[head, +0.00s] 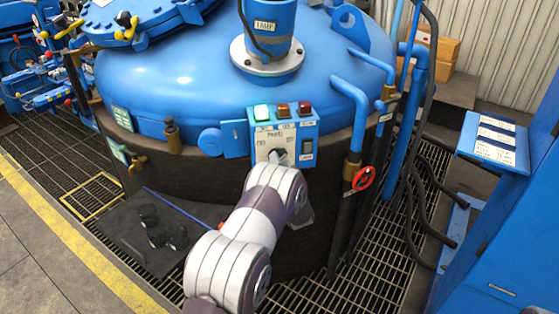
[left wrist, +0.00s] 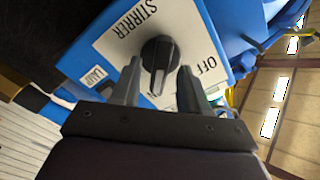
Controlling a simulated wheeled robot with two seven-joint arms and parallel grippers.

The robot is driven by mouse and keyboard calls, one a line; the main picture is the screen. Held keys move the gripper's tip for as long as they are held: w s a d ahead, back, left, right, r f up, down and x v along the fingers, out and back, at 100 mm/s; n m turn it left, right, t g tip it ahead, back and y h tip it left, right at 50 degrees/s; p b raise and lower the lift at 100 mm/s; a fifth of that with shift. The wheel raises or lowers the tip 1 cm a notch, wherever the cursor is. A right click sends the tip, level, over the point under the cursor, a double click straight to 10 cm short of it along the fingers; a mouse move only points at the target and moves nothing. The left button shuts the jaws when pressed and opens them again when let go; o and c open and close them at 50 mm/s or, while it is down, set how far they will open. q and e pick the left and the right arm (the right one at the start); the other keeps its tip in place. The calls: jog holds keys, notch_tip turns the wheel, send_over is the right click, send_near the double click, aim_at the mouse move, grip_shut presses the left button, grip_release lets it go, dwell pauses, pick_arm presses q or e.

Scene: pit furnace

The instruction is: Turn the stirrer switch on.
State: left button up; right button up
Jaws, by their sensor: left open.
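The stirrer switch is a black rotary knob (left wrist: 157,57) on a white plate lettered STIRRER and OFF, in the left wrist view. My left gripper (left wrist: 158,80) is open, with one finger on each side of the knob's grip bar. I cannot tell whether the fingers touch it. My right gripper is not in view.
The blue furnace vessel (head: 170,75) stands behind the box. A red valve wheel (head: 363,178) and pipes are to the right. A blue cabinet (head: 520,220) stands at far right. A dark tray (head: 130,238) with black lumps lies at lower left. Metal grating covers the floor.

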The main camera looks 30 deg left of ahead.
pick_arm(q)
jog(key=v, duration=1.1)
